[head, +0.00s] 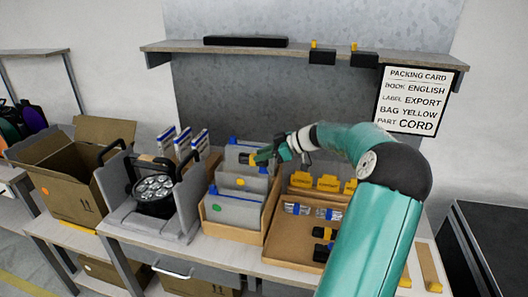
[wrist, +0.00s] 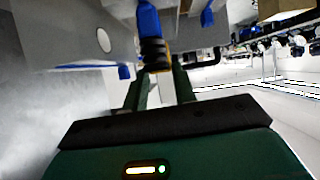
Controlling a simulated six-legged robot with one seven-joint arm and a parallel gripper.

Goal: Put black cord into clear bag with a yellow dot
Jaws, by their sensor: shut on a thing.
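My gripper (head: 262,157) is at the rack of clear bags in the head view, shut on a dark coiled bundle that looks like the black cord (wrist: 154,48). The bundle sits at the fingertips in the wrist view, beside blue-topped grey panels, one with a pale round dot. The head view shows the upright bags one behind another.
A wooden tray (head: 272,248) right of the bag rack holds silver and black-and-yellow parts, with yellow bins behind. A round lamp (head: 155,189) stands left in a grey holder, beside an open cardboard box (head: 62,190). A packing card (head: 408,100) reads BAG YELLOW, PART CORD.

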